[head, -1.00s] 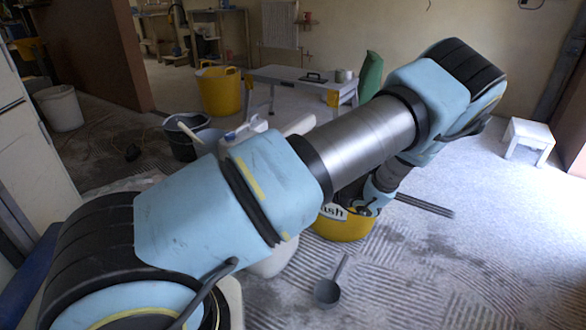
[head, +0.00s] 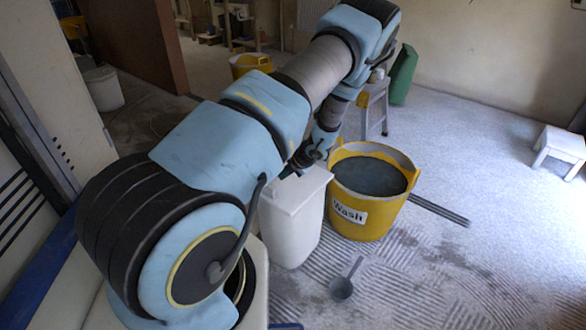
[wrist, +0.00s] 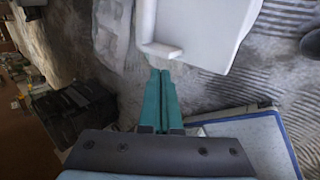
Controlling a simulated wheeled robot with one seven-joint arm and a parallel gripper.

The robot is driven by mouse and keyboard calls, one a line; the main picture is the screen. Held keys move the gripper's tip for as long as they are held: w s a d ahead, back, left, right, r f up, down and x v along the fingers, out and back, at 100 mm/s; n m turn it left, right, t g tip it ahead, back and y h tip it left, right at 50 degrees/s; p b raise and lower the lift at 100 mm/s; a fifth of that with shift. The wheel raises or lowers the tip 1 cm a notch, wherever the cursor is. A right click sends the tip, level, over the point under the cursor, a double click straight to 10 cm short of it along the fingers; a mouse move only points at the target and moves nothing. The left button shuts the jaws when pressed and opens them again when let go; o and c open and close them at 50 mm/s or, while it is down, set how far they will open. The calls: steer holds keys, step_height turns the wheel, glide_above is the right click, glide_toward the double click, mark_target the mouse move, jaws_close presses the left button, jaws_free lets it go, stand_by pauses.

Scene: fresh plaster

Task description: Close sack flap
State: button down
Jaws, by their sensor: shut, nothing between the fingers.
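No sack flap can be made out for certain. In the wrist view a pale, crumpled shape (wrist: 112,32), perhaps the sack, lies on the dusty floor at the upper left. In the head view the sack is not seen; my arm may hide it. My gripper (wrist: 160,72) shows two teal fingers pressed together, empty, pointing at the gap between the pale shape and a white bin (wrist: 205,28). In the head view my gripper (head: 289,172) is small and dark, by the back left top edge of the white bin (head: 293,222). Contact cannot be told.
A yellow "Wash" tub (head: 362,218) of grey liquid stands right of the bin. A grey scoop (head: 343,286) lies in front. A blue-rimmed tray (wrist: 284,140) and dark boxes (wrist: 82,100) flank my gripper. A white stool (head: 560,146) is far right; floor between is mostly clear.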

steer(key=shift+g+h, duration=0.5)
steer(key=shift+h, duration=0.1)
steer(key=w+a+f, duration=0.5)
steer(key=a, duration=0.1)
steer(key=shift+w+f+p, duration=0.25)
steer(key=shift+p, duration=0.1)
steer(key=shift+w+a+f+b, duration=0.3)
steer(key=shift+w+a+f, duration=0.1)
steer(key=shift+f, duration=0.3)
steer(key=shift+a+f, duration=0.1)
steer(key=shift+a, duration=0.05)
